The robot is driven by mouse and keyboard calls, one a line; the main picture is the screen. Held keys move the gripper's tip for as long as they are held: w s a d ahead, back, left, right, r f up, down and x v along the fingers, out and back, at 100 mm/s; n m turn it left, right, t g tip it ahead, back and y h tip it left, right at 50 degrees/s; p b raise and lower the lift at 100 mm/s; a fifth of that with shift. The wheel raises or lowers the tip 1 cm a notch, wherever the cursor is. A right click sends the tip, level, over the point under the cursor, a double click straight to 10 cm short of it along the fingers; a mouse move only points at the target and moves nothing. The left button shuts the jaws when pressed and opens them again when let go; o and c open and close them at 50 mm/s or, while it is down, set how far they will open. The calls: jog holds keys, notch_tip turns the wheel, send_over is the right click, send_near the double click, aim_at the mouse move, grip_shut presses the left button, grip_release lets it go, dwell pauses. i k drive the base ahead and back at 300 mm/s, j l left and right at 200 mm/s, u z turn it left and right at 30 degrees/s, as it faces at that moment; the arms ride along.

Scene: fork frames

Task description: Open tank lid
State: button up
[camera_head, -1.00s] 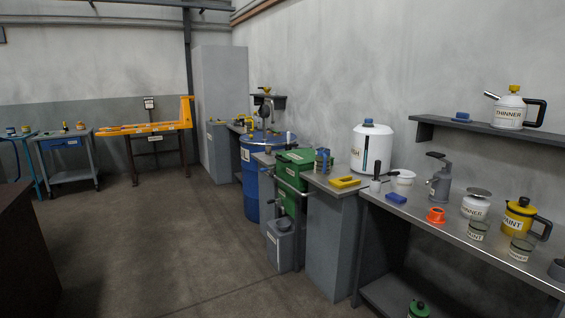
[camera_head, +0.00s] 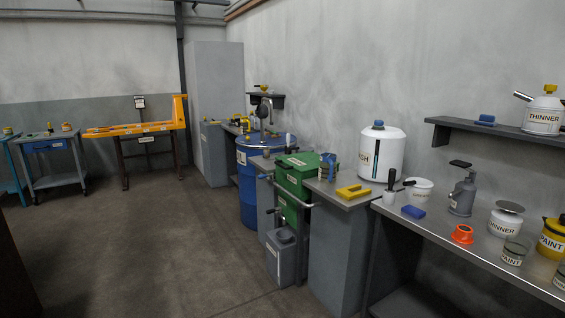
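Several lidded vessels are in view, and I cannot tell which one is the tank. A green box-shaped tank (camera_head: 296,183) with a flat green lid (camera_head: 300,160) stands at the middle right, between the blue drum and a grey cabinet. Its lid looks shut. A white tank (camera_head: 381,157) with a blue knob on top stands on the counter against the wall, and its top looks closed. A blue drum (camera_head: 252,185) stands left of the green tank. My gripper is not in view.
A grey can (camera_head: 283,258) stands on the floor before the green tank. A metal bench (camera_head: 490,248) with pots and jars fills the right side. An orange bench (camera_head: 140,130) stands at the back left. The floor (camera_head: 150,235) at centre left is clear.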

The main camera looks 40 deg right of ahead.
aim_at(303, 161)
jog(key=i+l, duration=0.3)
jog(key=i, duration=0.15)
jog(key=i+l+z, duration=0.1)
jog(key=i+l, duration=0.15)
jog(key=i, duration=0.2)
jog(key=i+l, duration=0.25)
jog(key=i, duration=0.2)
jog(key=i+l+z, duration=0.1)
jog(key=i+l, duration=0.15)
jog(key=i, duration=0.2)
